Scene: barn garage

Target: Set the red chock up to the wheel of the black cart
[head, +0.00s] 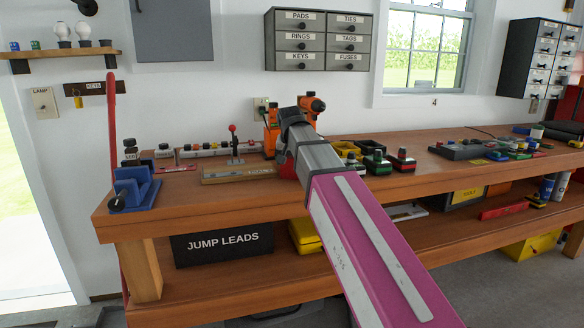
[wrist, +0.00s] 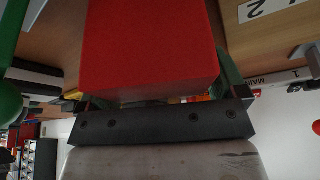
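A red block (wrist: 150,45), which looks like the chock, fills the space between the fingers of my gripper (wrist: 158,92) in the wrist view. Dark green finger parts flank both its sides, so the gripper looks shut on it. In the head view my gripper (head: 287,150) is over the back middle of the workbench, mostly hidden by my arm. A small red patch (head: 287,168) shows beside it; I cannot tell whether this is the chock. I cannot make out the black cart or its wheel in either view.
The wooden workbench (head: 240,198) holds a lever board (head: 238,172) and a blue stand (head: 135,190) on the left. Several small boxes with knobs, one of them red (head: 402,162), stand right of my gripper. An orange tool (head: 313,104) is behind it. The front-left bench edge is clear.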

